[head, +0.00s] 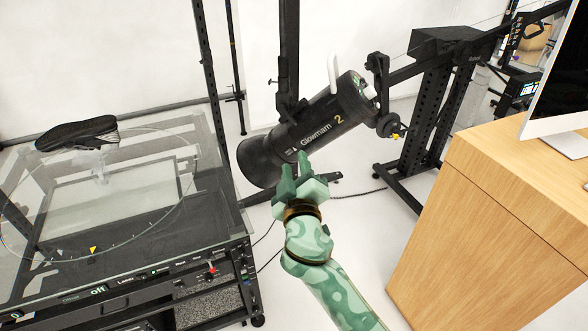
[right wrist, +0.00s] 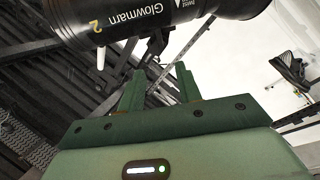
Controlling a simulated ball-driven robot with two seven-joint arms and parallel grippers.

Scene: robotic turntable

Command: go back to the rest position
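My right gripper (head: 294,166) is raised in the middle of the head view, in front of the lower part of a black studio lamp marked Glowmarn 2 (head: 322,124). In the right wrist view its two green fingers (right wrist: 160,73) stand apart with nothing between them. The lamp (right wrist: 160,22) lies across the top of that view, beyond the fingertips; I see no clear contact. My left gripper is not in view.
A glass-topped turntable (head: 140,235) with a dark shoe (head: 75,132) stands at left. A wooden desk (head: 500,220) with a monitor (head: 562,95) stands at right. A black stand (head: 432,120) is behind. Pale floor shows between them, with cables on it.

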